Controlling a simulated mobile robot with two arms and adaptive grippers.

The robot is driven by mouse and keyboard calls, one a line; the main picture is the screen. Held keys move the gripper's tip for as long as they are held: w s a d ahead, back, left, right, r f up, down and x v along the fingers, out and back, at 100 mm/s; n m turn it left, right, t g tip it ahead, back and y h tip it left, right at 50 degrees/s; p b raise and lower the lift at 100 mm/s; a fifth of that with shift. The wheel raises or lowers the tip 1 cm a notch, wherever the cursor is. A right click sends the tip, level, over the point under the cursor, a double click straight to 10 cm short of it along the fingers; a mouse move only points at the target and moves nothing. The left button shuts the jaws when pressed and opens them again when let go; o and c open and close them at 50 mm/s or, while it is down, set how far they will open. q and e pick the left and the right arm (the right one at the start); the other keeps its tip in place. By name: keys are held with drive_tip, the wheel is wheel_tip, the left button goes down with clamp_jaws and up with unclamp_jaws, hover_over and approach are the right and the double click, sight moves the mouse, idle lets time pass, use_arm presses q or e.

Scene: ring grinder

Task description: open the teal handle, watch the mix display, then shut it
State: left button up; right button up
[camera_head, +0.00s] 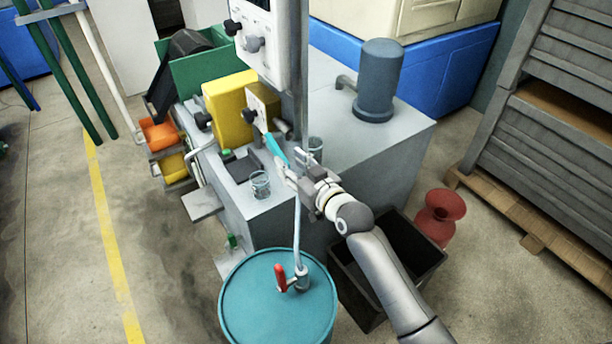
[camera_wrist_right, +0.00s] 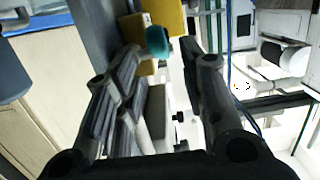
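The teal handle (camera_head: 276,148) slants down from a small white plate (camera_head: 262,106) beside the yellow box on the grey machine. My right gripper (camera_head: 291,166) is close to the handle's lower end in the head view. In the right wrist view the fingers of my right gripper (camera_wrist_right: 168,62) are apart, and the teal handle (camera_wrist_right: 157,41) shows in the gap near their tips. Nothing is gripped; I cannot tell if a finger touches the handle. A white panel with dark knobs (camera_head: 272,45) stands above; no mix display reading is legible. My left gripper is out of view.
Glasses (camera_head: 260,184) stand on the machine's top near my right gripper. A teal drum (camera_head: 280,318) with a red valve stands in front. A black bin (camera_head: 358,282) and a red vase-like container (camera_head: 440,215) are on the right.

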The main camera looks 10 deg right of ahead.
drive_tip(key=f+v, duration=0.1)
drive_tip(key=v, duration=0.5)
drive_tip(key=shift+r, duration=0.55)
drive_tip(key=shift+s+d, duration=0.1)
drive_tip(key=shift+s, duration=0.05)
